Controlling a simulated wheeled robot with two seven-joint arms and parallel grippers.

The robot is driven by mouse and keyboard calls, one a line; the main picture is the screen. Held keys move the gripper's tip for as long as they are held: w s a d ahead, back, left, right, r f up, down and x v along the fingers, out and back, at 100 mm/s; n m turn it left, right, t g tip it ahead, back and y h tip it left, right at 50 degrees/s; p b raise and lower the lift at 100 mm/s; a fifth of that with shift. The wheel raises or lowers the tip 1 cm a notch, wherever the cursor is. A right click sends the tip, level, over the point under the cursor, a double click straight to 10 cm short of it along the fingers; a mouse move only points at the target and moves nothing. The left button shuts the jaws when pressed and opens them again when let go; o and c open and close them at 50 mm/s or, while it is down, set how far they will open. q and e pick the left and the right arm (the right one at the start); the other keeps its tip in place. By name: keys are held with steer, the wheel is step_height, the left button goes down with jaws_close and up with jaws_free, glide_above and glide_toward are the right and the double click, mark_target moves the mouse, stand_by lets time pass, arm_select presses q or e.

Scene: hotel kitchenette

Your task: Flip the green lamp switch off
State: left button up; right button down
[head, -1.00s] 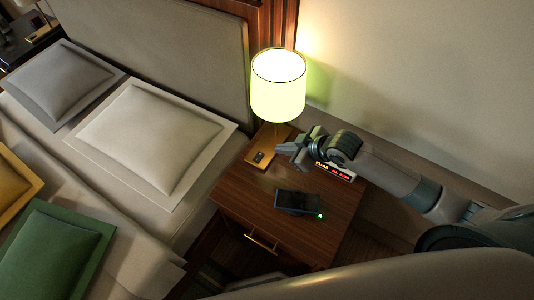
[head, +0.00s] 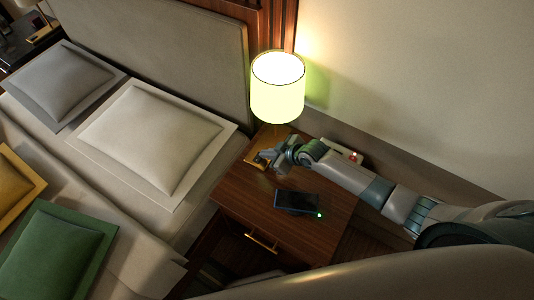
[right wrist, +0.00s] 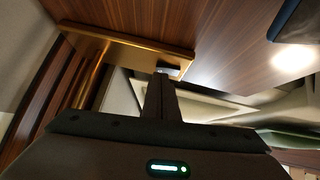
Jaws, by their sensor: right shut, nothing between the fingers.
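The green lamp (head: 277,90) stands lit at the back of the nightstand, its pale green shade glowing. Its flat brass base (head: 250,160) is partly covered by my right gripper (head: 266,158) in the head view. My right gripper is shut and empty, its fingertips low over the base. In the right wrist view, the closed fingers (right wrist: 161,96) point at a small grey switch (right wrist: 168,69) at the edge of the brass base (right wrist: 130,41). The fingertips look very close to the switch; I cannot tell whether they touch. My left gripper is out of view.
A dark phone (head: 297,202) with a green light lies on the wooden nightstand (head: 240,195), in front of my gripper. A clock (head: 345,153) stands behind my right wrist, mostly hidden. The bed with pillows (head: 155,140) is to the left, the wall to the right.

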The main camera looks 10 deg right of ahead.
steer(key=shift+f, duration=0.4)
